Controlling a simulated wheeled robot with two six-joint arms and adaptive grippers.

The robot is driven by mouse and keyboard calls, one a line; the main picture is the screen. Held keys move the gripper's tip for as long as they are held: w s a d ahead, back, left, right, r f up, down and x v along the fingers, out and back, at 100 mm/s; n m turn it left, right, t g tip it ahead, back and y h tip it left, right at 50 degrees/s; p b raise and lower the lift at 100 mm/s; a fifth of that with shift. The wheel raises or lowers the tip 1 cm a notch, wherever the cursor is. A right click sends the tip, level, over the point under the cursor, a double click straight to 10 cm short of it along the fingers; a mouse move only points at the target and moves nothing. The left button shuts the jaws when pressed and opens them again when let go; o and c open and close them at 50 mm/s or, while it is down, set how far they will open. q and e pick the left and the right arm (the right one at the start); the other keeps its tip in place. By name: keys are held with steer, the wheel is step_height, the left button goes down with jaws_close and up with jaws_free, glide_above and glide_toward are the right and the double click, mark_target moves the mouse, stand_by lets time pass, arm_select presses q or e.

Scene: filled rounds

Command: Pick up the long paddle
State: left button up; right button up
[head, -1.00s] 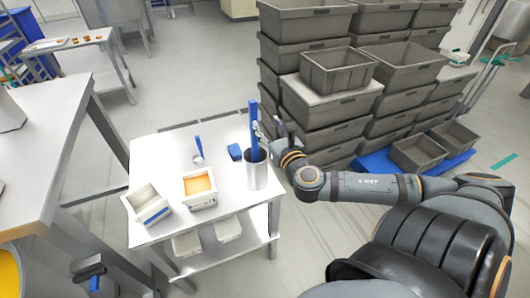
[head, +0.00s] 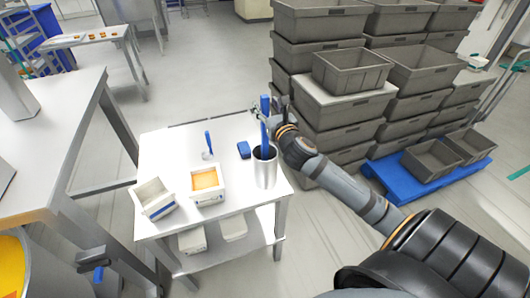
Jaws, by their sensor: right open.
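The long blue paddle (head: 263,132) stands upright in a metal cup (head: 265,172) at the right edge of the small white table. Its lower end is hidden in the cup. My right gripper (head: 268,108) is open at the upper part of the paddle, coming from the right. Its dark fingers overlap the paddle's upper part in the picture; I cannot tell whether they touch it. My left gripper is not in view.
The white table (head: 164,160) also bears a tub with orange filling (head: 207,196), a whitish tub (head: 153,211), a blue-handled scoop (head: 209,141) and a blue block (head: 244,149). Stacked grey crates (head: 318,112) rise close behind my right arm.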

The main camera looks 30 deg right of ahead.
steer(key=shift+x, duration=1.1)
steer(key=shift+c, duration=0.3)
steer(key=shift+s, duration=0.1)
steer(key=shift+c, duration=1.3)
jaws_close()
